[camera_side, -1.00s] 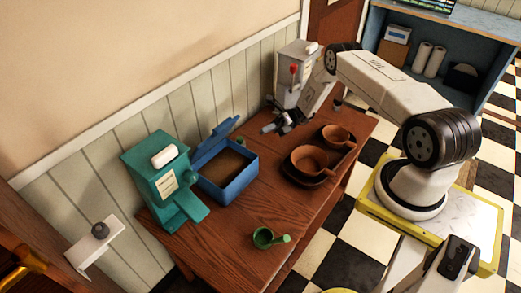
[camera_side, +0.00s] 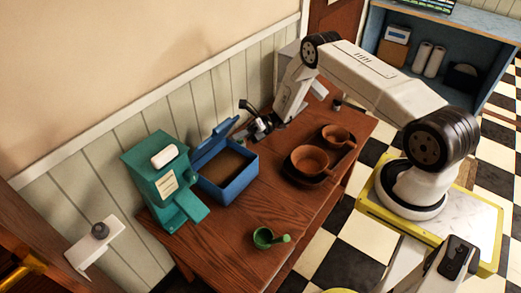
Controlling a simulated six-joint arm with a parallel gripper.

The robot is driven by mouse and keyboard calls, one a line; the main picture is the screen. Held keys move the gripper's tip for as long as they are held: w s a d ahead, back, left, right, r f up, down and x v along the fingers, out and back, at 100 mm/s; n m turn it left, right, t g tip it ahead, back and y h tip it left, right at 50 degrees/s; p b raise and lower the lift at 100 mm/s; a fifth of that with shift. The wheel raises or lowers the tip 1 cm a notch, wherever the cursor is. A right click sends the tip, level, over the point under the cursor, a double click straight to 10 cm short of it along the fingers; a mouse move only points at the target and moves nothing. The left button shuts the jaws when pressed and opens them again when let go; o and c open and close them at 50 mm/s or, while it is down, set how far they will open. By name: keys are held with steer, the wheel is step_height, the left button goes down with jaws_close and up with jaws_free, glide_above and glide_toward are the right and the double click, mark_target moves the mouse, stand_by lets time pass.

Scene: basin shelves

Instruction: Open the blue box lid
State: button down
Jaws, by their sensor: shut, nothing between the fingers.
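The blue box (camera_side: 232,188) stands on the wooden table beside the wall. Its lid (camera_side: 214,141) is raised at the back edge, tilted up toward the wall, and the brown inside of the box shows. My gripper (camera_side: 241,134) is shut and empty, just right of the lid's right end and above the box's back right corner. I cannot tell whether its fingertips touch the lid.
A teal dispenser (camera_side: 161,183) stands close to the box's left side. Brown cups (camera_side: 309,160) on a dark tray are to the right. A green cup (camera_side: 263,238) is at the front. The table (camera_side: 235,229) between box and green cup is clear.

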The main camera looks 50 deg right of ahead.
mark_target(231, 119)
steer(key=shift+w+r, duration=0.6)
steer(key=shift+w, duration=0.35)
steer(key=shift+w+r, duration=0.1)
steer(key=shift+w, duration=0.05)
steer(key=shift+w+r+m, duration=0.2)
steer(key=shift+w+m, duration=0.05)
steer(key=shift+m, duration=0.15)
steer(key=shift+w+r, duration=0.1)
steer(key=shift+w, duration=0.05)
steer(key=shift+w+r+m, duration=0.55)
steer(key=shift+w+m, duration=0.15)
steer(key=shift+w, duration=0.2)
steer(key=w+m, duration=0.1)
steer(key=w+r+m, duration=0.1)
steer(key=w, duration=0.1)
steer(key=w+m+h, duration=0.1)
steer(key=shift+w+r, duration=0.25)
steer(key=shift+r, duration=0.15)
steer(key=shift+w+r+m, duration=0.15)
steer(key=shift+w+m, duration=0.1)
steer(key=shift+w, duration=0.7)
steer(key=shift+w+r+m, duration=0.1)
steer(key=shift+w+m, duration=0.15)
steer(key=shift+w, duration=0.7)
